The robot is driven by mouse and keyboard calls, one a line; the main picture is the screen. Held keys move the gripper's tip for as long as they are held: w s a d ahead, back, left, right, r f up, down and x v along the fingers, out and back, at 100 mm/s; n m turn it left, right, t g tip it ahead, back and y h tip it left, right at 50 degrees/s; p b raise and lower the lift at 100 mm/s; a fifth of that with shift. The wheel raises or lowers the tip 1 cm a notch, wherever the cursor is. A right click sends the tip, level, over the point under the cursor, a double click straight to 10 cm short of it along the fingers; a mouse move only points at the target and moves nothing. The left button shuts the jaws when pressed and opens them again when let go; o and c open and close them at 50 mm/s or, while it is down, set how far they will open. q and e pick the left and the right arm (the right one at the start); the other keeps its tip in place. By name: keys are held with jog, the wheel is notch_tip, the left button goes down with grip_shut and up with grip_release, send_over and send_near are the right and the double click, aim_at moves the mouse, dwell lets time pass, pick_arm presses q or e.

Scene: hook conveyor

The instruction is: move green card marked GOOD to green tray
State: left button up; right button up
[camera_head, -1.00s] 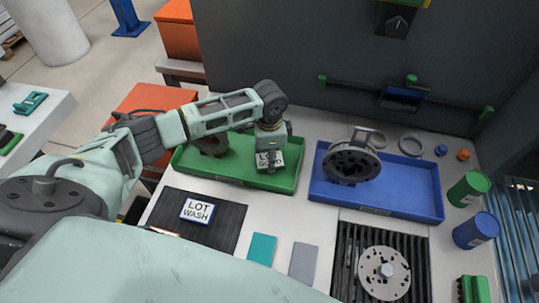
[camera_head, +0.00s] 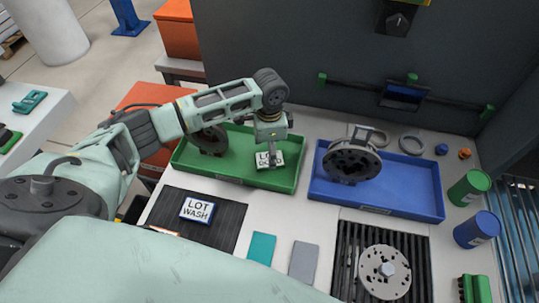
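The white card with LOT GOOD lettering (camera_head: 262,163) is inside the green tray (camera_head: 230,176), near its right end. Its text is partly covered by my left gripper. My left gripper (camera_head: 272,152) comes down from above, right over the card. Its fingers are small and seen end-on, so I cannot tell whether they are open or still touching the card. My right gripper is not in view.
A dark flanged part (camera_head: 208,139) is in the green tray's left end. The blue tray (camera_head: 405,204) to the right holds another flanged part (camera_head: 351,162). A LOT WASH card (camera_head: 197,210) lies on a black mat (camera_head: 172,206). Green and blue cans stand at right.

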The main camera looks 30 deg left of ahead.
pick_arm(q)
notch_tip(320, 180, up, 9)
jog(key=b, duration=0.1)
jog(key=shift+r, duration=0.15)
dwell(0.5)
